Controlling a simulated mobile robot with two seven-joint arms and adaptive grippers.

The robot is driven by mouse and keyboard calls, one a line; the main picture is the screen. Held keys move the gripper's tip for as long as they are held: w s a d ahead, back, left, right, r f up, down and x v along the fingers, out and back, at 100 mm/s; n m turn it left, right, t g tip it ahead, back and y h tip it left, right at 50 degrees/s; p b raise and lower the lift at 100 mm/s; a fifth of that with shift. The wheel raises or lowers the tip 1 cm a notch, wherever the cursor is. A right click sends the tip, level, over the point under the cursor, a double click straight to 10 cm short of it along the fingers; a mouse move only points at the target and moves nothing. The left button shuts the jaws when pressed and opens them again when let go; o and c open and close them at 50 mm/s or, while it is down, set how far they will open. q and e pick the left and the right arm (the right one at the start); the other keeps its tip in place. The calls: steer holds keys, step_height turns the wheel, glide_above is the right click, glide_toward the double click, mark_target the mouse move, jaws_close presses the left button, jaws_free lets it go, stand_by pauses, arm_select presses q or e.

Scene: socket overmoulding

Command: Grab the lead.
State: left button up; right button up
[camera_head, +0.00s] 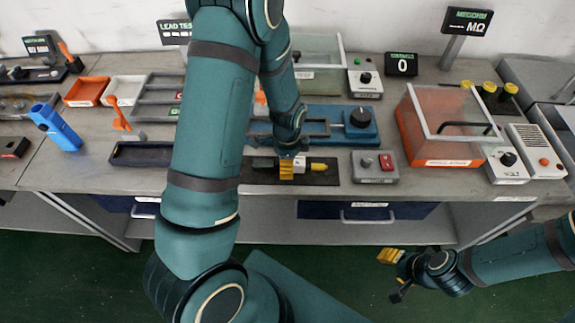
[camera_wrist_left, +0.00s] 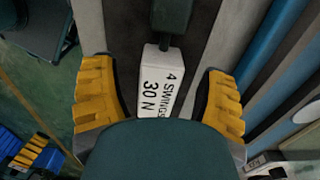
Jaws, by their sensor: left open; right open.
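A white block (camera_wrist_left: 162,82) printed "4 SWINGS 30 N" lies between the fingers of my left gripper (camera_wrist_left: 160,98) in the left wrist view. A dark green piece (camera_wrist_left: 172,14) joins its far end. I cannot tell which part is the lead. My right gripper (camera_head: 392,263) is open and empty, low in front of the bench.
A blue fixture with a black dial (camera_head: 361,117) stands behind the mat. A grey box with a red button (camera_head: 376,167) is right of it. An orange enclosure (camera_head: 440,130) stands further right, and a dark tray (camera_head: 140,154) lies left.

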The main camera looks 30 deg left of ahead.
arm_select(q)
steer(key=shift+c, duration=0.2)
jaws_close()
